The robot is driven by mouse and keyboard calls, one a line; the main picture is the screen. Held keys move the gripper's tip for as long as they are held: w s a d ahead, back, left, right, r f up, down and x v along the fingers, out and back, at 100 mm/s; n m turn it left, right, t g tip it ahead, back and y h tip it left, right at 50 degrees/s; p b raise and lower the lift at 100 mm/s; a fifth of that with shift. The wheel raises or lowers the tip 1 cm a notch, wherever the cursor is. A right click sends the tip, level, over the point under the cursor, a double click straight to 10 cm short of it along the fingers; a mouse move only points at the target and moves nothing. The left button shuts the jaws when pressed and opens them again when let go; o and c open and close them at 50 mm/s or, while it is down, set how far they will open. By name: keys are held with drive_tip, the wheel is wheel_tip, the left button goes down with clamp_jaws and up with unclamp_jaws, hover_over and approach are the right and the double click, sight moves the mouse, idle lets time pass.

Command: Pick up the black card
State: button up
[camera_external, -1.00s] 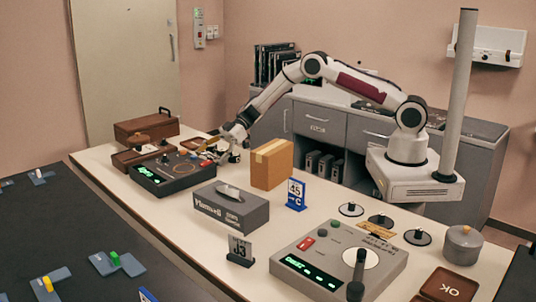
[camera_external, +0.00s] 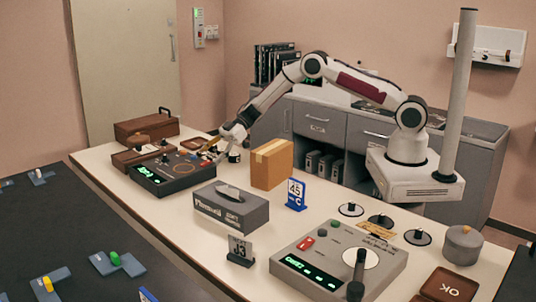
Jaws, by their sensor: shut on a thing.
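My gripper (camera_external: 216,150) is at the far part of the white table, beside the right rear edge of the dark console with green digits (camera_external: 173,172). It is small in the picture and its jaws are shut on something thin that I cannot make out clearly. I cannot tell whether this is the black card. A small black-and-white thing (camera_external: 235,156) shows just right of the jaws. A dark upright card marked 33 (camera_external: 240,249) stands in a holder at the table's front edge, well away from my gripper.
A cardboard box (camera_external: 272,164) stands right of my gripper, with a grey tissue box (camera_external: 230,207) in front. A blue 45 C sign (camera_external: 296,195) stands beside them. A brown case (camera_external: 146,127) is behind left. A grey control console (camera_external: 340,262) fills the near right.

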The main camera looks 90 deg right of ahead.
sight(210, 154)
drive_tip(key=shift+r, duration=5)
